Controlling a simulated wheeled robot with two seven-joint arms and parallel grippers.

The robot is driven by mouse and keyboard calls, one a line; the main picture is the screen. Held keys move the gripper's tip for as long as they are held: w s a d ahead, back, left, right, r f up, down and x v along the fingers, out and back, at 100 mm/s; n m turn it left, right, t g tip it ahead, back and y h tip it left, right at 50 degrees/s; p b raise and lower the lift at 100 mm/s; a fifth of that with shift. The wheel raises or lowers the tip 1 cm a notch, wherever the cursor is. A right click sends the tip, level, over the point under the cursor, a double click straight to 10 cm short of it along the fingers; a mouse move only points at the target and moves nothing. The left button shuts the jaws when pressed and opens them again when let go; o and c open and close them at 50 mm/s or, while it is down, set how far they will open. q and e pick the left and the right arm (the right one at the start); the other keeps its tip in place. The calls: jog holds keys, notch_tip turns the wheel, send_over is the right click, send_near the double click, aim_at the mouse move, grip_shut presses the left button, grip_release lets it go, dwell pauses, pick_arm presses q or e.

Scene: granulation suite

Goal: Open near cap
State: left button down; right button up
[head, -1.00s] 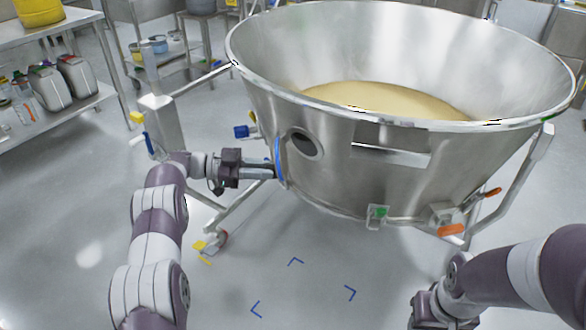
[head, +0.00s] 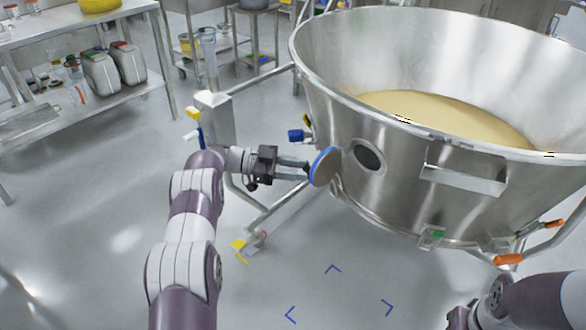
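The near cap (head: 323,167) is a round disc with a blue rim, swung out to the left of a dark round port (head: 369,155) in the wall of the large steel bowl (head: 400,170). The port is uncovered. My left gripper (head: 305,170) is at the cap's left edge, with its fingers close together there; the fingertips are partly hidden, and a hold on the cap's edge or handle is likely but small in view. My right gripper (head: 462,318) is at the bottom edge, mostly cut off, and its fingers cannot be made out.
The bowl holds pale yellow powder (head: 450,115) and stands on a tubular frame with an orange handle (head: 509,259). A steel shelf (head: 90,100) with grey canisters (head: 95,70) is at the left. The floor in front, with blue corner marks, is clear.

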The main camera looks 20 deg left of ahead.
pick_arm(q)
jog(key=shift+w+d+r, duration=0.25)
jog(key=shift+w+r, duration=0.25)
jog(key=shift+r, duration=0.3)
pick_arm(e)
jog(key=shift+r, duration=0.1)
pick_arm(q)
jog(key=c, duration=1)
grip_release()
jog(key=shift+d, duration=0.1)
jog(key=shift+c, duration=0.2)
jog(key=shift+o, duration=0.6)
jog(key=shift+w+d+f, duration=0.15)
jog(key=shift+w+d, duration=0.1)
jog(key=shift+w, duration=0.05)
jog(key=shift+o, duration=0.6)
jog(key=shift+d, duration=0.15)
jog(key=shift+s+a, duration=0.15)
jog(key=shift+a, duration=0.05)
jog(key=shift+c, duration=1.2)
pick_arm(e)
jog(key=shift+w+d, duration=0.15)
jog(key=shift+d, duration=0.15)
pick_arm(q)
jog(key=shift+f, duration=0.1)
jog(key=shift+a, duration=0.15)
